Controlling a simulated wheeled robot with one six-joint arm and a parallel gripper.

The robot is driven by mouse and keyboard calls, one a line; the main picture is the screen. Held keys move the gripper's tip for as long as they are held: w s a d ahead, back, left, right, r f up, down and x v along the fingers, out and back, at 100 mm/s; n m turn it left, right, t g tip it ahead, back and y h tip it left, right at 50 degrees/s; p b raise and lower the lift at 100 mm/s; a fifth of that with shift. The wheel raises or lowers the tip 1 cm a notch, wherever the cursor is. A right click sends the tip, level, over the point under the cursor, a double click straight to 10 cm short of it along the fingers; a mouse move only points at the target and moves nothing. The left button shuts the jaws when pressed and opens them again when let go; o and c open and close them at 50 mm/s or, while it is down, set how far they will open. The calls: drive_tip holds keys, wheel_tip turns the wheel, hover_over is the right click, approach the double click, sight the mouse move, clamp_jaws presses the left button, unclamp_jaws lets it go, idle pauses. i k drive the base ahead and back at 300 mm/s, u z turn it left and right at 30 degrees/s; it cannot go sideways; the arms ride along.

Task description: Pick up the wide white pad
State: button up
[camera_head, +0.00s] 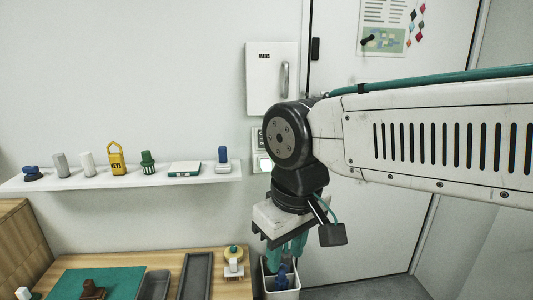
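A wide, low white pad (185,168) with a green lower edge or marking lies flat on the white wall shelf, right of the green-and-white item. My gripper (287,256) hangs pointing down at the right of the shelf, well below shelf height and apart from the pad. Its teal fingers look spread with a gap between them, and I see nothing held. The fingertips are above or at the mouth of a white bin (281,293), and a blue object (281,278) shows below them.
The shelf (120,183) also holds a yellow KEYS tag (116,163), a blue-topped item (222,160) right of the pad, and several small items at left. Below, a wooden table (215,258) carries a green mat (100,283) and grey trays. A white MAINS box (271,78) is on the wall.

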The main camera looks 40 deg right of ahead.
sight(223, 164)
drive_tip(key=z, duration=0.5)
drive_tip(key=i, duration=1.1)
drive_tip(key=u, duration=0.1)
